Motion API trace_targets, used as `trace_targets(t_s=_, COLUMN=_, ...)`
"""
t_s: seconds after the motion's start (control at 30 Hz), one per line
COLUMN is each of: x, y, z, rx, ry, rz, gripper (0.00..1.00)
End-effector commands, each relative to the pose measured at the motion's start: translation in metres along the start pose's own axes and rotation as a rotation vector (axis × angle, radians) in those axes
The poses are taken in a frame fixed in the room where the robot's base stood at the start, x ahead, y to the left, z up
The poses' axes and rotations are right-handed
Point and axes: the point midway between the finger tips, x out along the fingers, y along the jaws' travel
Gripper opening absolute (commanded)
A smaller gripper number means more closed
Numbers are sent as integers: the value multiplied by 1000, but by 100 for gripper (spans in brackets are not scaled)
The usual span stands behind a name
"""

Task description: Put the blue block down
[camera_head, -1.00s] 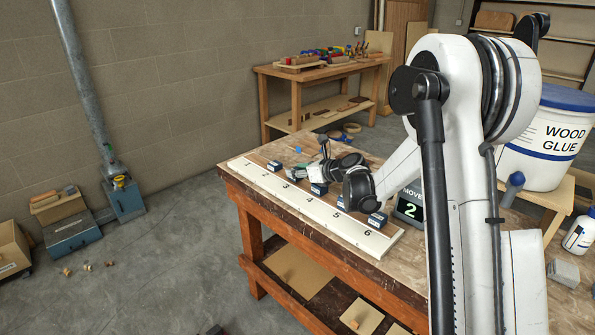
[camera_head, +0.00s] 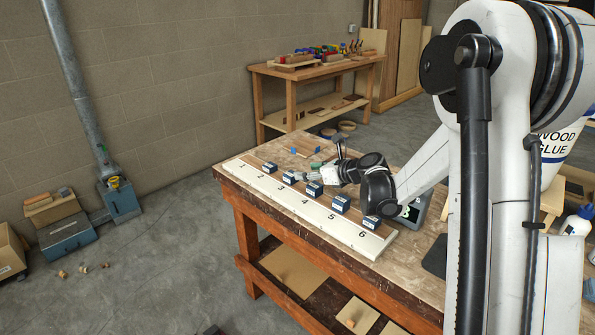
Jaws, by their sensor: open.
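Several dark blue blocks with pale labels stand in a row on a long white board numbered 1 to 6. One blue block (camera_head: 290,177) stands behind number 3 on the board (camera_head: 350,238), just left of my gripper's tips. Others stand behind 2 (camera_head: 270,167), 4 (camera_head: 315,188), 5 (camera_head: 340,203) and 6 (camera_head: 372,222); the place behind 1 is bare. My gripper (camera_head: 302,175) is open, low over the board, beside the block at 3. The picture is too small to tell whether its fingers touch that block. Which block the task means cannot be told.
A counter display (camera_head: 410,211) stands on the workbench (camera_head: 233,188) at the right, partly hidden by my arm. Small blue pieces (camera_head: 291,150) lie behind the board. A glue bucket (camera_head: 560,143) is at the far right. A second bench (camera_head: 275,70) stands behind.

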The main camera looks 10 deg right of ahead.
Motion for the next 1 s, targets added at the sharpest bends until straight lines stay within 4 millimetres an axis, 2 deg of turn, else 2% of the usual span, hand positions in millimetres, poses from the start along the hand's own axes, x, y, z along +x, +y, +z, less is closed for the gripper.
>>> trace_targets(t_s=0.03, x=-11, y=0, z=1, rx=1, ry=0, rz=-2, gripper=51)
trace_targets(t_s=0.2, x=-33, y=0, z=1, rx=1, ry=-1, rz=-2, gripper=51)
trace_targets(t_s=0.37, x=-43, y=1, z=2, rx=-7, ry=1, rz=-1, gripper=51)
trace_targets(t_s=0.47, x=-49, y=9, z=6, rx=-59, ry=18, rz=2, gripper=51)
trace_targets(t_s=0.67, x=-74, y=48, z=22, rx=-349, ry=107, rz=19, gripper=51)
trace_targets(t_s=1.0, x=-138, y=124, z=31, rx=-972, ry=282, rz=108, gripper=51)
